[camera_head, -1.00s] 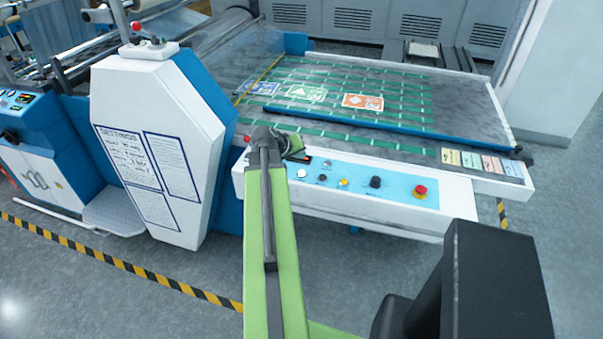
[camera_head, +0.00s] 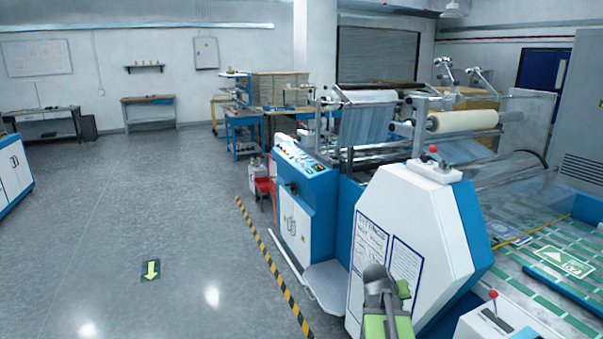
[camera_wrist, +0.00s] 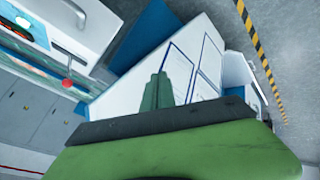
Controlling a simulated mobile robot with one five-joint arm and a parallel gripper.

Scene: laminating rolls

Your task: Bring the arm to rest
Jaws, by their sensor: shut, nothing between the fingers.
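My gripper (camera_wrist: 157,92) shows in the wrist view as a dark green pair of fingers, closed together with nothing between them. Behind it in that view is the white machine cover with its blue-framed printed sheets (camera_wrist: 186,68). In the head view, the upper part of my green arm (camera_head: 386,318) shows at the bottom edge, right of centre, with a grey joint at its top. It overlaps the lower part of the white cover (camera_head: 412,215) in the picture. My gripper's fingertips cannot be made out in the head view.
The laminating machine fills the right, with a blue-and-white cabinet (camera_head: 303,215), a film roll (camera_head: 462,121) and a table with green strips (camera_head: 555,300). Yellow-black floor tape (camera_head: 272,265) runs along its left. The grey floor (camera_head: 150,215) at left is open. Workbenches stand at the back.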

